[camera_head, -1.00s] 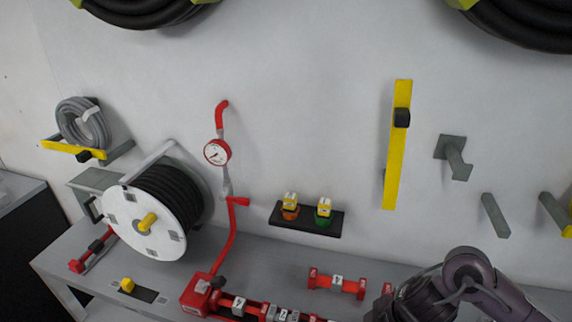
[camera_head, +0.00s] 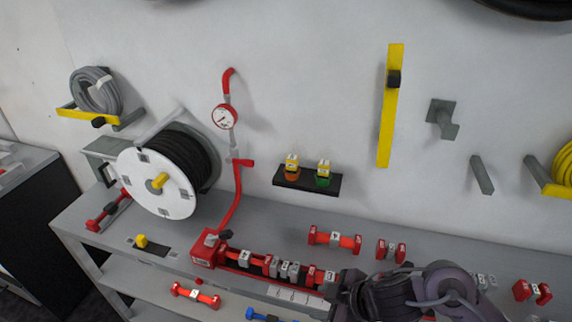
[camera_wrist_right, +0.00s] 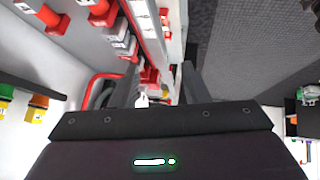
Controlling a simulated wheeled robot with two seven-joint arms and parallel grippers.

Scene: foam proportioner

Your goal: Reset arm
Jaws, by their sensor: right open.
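My right arm enters the camera_head view at the lower right, with its dark gripper (camera_head: 375,298) in front of the grey bench. In the right wrist view the two dark fingers of the right gripper (camera_wrist_right: 162,85) stand apart. The space between them holds nothing gripped; red and white parts show beyond. My left gripper is in neither current view.
A grey bench (camera_head: 270,230) holds a white-sided hose reel (camera_head: 140,195), a red foam proportioner assembly (camera_head: 210,248) and loose red fittings (camera_head: 335,240). A lower shelf (camera_head: 150,288) carries more fittings. A black holder (camera_head: 310,180) and yellow bracket (camera_head: 390,110) are on the wall.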

